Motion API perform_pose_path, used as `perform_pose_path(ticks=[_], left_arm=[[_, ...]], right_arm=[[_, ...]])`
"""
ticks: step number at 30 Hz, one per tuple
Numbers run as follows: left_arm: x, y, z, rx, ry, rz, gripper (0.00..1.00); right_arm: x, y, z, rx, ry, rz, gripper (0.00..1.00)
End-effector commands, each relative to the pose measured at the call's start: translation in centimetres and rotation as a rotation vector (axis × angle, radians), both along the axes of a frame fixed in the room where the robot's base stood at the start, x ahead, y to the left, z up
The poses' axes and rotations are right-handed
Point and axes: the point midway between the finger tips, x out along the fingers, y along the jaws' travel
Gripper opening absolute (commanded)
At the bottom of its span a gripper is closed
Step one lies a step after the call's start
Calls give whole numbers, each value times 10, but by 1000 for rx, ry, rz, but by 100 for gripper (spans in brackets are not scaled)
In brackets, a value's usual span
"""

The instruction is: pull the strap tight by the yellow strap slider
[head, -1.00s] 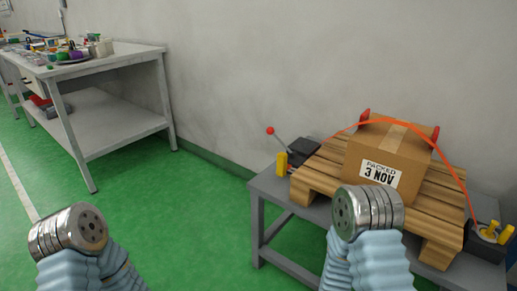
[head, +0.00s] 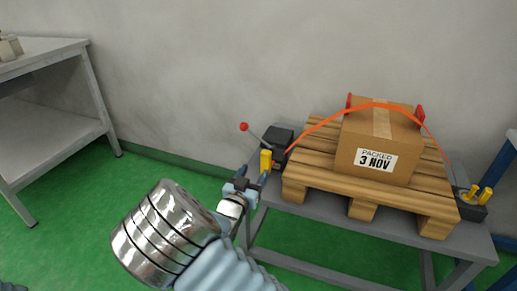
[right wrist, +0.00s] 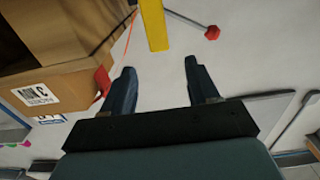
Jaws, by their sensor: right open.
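The yellow strap slider (head: 266,160) stands upright at the left end of the grey table, beside a dark device with a red-knobbed lever. The orange strap (head: 330,122) runs from near that device over the cardboard box (head: 375,150), bowed above it, and down to the right. My right gripper (head: 255,178) is open and empty, just short of the slider. In the right wrist view the slider (right wrist: 154,25) lies ahead of the open fingers (right wrist: 159,70), roughly between them and apart from both. My left gripper is not in view.
The box sits on a wooden pallet (head: 365,190) on the grey table (head: 390,228). Red corner pieces edge the box top. The lever's red knob (head: 244,127) is close to my right gripper. A block with yellow handles (head: 477,198) is at the right.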

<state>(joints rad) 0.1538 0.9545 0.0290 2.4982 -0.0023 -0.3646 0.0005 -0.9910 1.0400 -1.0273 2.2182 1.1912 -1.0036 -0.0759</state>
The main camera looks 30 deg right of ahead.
Motion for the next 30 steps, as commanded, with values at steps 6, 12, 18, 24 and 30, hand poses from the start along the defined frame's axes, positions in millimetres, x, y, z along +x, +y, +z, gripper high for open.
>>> perform_pose_path(ticks=[6, 12, 18, 24, 30], left_arm=[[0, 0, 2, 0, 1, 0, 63], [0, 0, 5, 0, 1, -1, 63], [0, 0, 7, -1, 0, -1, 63], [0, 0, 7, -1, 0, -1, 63], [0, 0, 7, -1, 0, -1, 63]], right_arm=[[29, -37, 0, 0, 1, -3, 60], [59, -70, -1, 1, 3, -1, 60], [77, -90, -1, 1, 3, 1, 60], [82, -96, -1, 2, 4, 1, 60], [82, -96, -2, 2, 4, 2, 58]])
